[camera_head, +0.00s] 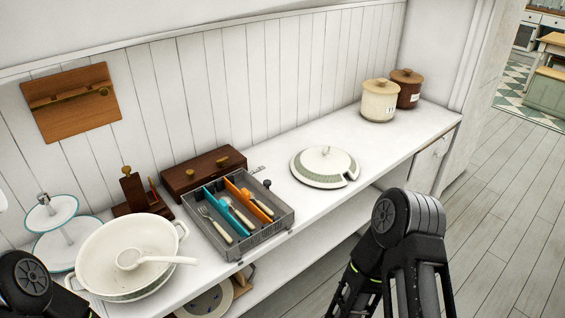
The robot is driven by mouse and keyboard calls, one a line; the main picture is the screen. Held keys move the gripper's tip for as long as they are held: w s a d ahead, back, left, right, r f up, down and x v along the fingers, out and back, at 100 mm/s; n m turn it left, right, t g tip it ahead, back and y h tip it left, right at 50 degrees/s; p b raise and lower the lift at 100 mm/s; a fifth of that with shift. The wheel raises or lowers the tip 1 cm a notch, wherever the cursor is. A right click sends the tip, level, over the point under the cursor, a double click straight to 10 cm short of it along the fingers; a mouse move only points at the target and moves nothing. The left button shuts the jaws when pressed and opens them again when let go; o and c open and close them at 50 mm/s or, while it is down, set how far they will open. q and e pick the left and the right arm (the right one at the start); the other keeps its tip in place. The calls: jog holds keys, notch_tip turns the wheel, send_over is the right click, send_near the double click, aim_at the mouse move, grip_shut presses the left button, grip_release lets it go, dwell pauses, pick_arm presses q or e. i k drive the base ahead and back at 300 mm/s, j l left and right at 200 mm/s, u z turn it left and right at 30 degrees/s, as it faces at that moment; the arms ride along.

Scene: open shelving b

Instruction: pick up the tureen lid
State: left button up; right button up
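The tureen lid (308,174) lies flat on the white shelf top, right of the cutlery tray. It is round and white with a patterned grey-green band, a small knob on top and a notch in its right front rim. The white tureen (93,252) stands open at the left with a white ladle (160,260) in it. Black links of my arms show at the bottom left and the lower right, apart from the lid. Neither gripper is in view.
A grey cutlery tray (262,234) stands left of the lid, with a brown wooden box (190,180) behind it. A cream canister (379,103) and a brown canister (407,90) stand at the far right. The shelf is clear between lid and canisters.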

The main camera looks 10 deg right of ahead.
aim_at(326, 166)
jog(key=i+l+u, duration=0.1)
jog(key=l+u, duration=0.15)
jog(key=u, duration=0.25)
jog(key=l+u, duration=0.3)
jog(key=u, duration=0.2)
jog(key=l+u, duration=0.3)
jog(key=u, duration=0.2)
jog(key=k+l+u, duration=0.1)
jog(key=l+u, duration=0.15)
jog(key=u, duration=0.25)
jog(key=k+l+u, duration=0.25)
jog(key=k+l, duration=0.2)
jog(key=l, duration=0.4)
jog(key=k+l+u, duration=0.2)
jog(key=k+l, duration=0.35)
jog(key=l, duration=0.2)
jog(key=k+l+u, duration=0.25)
jog(key=k+l, duration=0.3)
jog(key=l, duration=0.15)
